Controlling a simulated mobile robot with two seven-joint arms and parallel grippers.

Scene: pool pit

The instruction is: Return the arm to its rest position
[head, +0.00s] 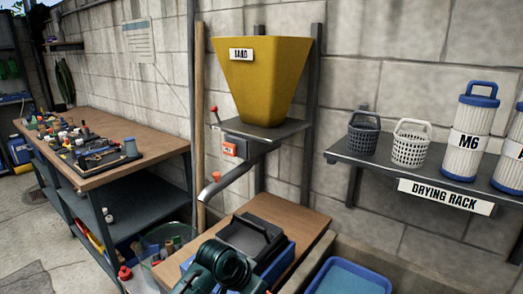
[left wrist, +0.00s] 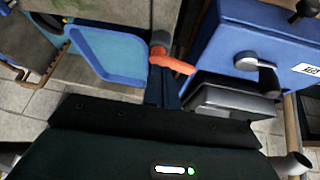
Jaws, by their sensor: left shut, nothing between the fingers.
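My left gripper (left wrist: 162,86) shows in the left wrist view, its dark fingers shut with nothing between them. Just beyond the fingertips is an orange-red part with a grey end (left wrist: 172,60); I cannot tell whether the fingers touch it. In the head view, a dark green part of my arm (head: 222,265) rises at the bottom edge, in front of the wooden-topped bench; its fingers cannot be made out there. My right gripper is in neither view.
A blue box with a dark tray (head: 250,240) sits on the low bench (head: 295,215), close to my arm. A blue tray (head: 345,277) lies right of it. The yellow hopper (head: 262,75) with its grey chute (head: 222,184) stands behind. The drying rack (head: 440,180) is at right.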

